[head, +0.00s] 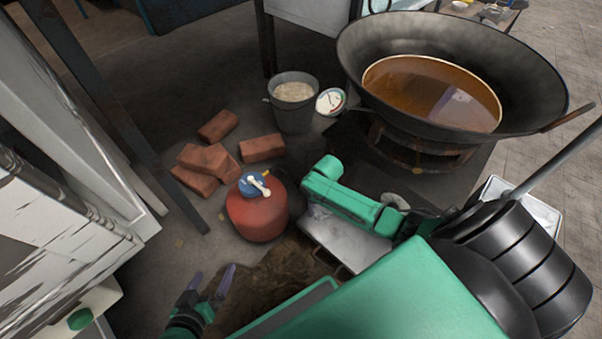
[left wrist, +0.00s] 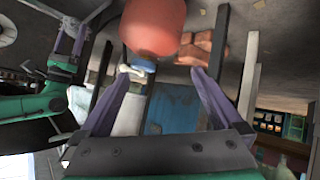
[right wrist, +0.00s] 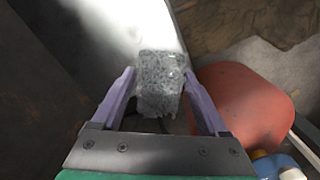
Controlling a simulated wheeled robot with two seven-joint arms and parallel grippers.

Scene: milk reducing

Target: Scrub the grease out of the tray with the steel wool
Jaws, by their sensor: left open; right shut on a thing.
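The metal tray (head: 352,246) lies on the ground in the middle of the head view, partly hidden by my right arm. The steel wool (right wrist: 160,88) is a grey, rough block between the fingers of my right gripper (right wrist: 160,76), which is shut on it. In the right wrist view the wool is over or against the pale, brightly lit tray surface (right wrist: 112,24); I cannot tell whether it touches. I cannot make out grease on the tray. My left gripper (head: 212,281) is open and empty at the lower left, and its spread fingers show in the left wrist view (left wrist: 165,73).
A red gas cylinder (head: 257,214) stands just left of the tray. Bricks (head: 207,161) and a grey bucket (head: 293,115) lie beyond it. A large wok (head: 345,55) with brown liquid stands at the back right. A white cabinet (head: 60,235) fills the left edge.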

